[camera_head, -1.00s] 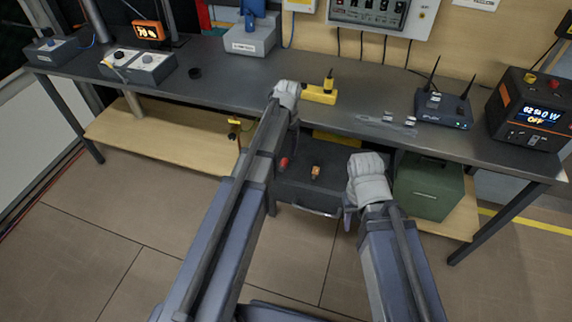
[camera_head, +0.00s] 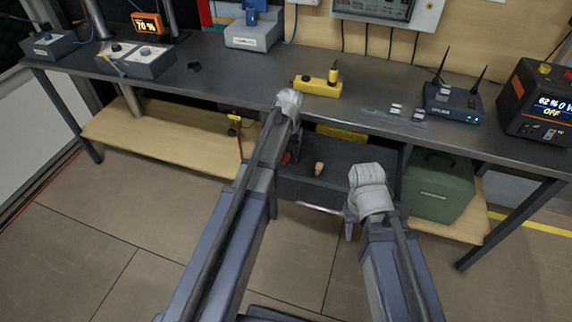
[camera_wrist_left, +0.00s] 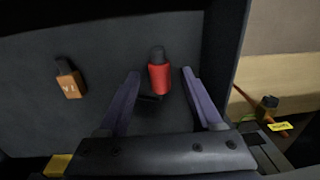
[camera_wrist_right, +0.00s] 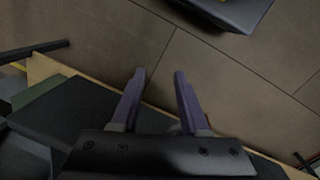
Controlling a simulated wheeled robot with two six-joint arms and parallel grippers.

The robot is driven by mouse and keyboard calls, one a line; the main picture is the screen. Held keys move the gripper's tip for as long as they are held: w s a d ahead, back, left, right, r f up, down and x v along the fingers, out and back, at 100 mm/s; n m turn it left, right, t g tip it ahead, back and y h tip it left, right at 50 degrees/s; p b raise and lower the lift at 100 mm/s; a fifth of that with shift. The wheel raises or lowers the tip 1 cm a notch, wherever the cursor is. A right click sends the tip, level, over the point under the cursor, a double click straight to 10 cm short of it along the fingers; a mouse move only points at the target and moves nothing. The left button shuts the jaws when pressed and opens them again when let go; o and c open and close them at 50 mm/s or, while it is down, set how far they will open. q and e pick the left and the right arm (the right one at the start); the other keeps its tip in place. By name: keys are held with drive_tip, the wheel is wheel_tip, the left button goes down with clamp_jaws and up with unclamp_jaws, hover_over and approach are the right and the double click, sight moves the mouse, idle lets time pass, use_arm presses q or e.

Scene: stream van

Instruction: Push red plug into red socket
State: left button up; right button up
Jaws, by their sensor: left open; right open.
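The red plug (camera_wrist_left: 160,76), with a black end, lies on the dark floor of the open drawer. In the left wrist view it sits just beyond and between the spread fingers of my left gripper (camera_wrist_left: 162,88), which is open and empty. In the head view the plug (camera_head: 286,158) shows as a small red patch beside my left arm. My right gripper (camera_wrist_right: 160,85) is open and empty; its wrist view shows bare floor between the fingers. I cannot make out a red socket in any view.
An orange plug (camera_wrist_left: 69,84) lies in the same drawer (camera_head: 335,183). The workbench (camera_head: 230,80) above carries a yellow block (camera_head: 318,88) with a black plug, a router (camera_head: 452,103) and a power station (camera_head: 540,100). A green box (camera_head: 437,187) stands right of the drawer.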

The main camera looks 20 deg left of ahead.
use_arm(q)
drive_tip(key=shift+c, duration=0.4)
clamp_jaws()
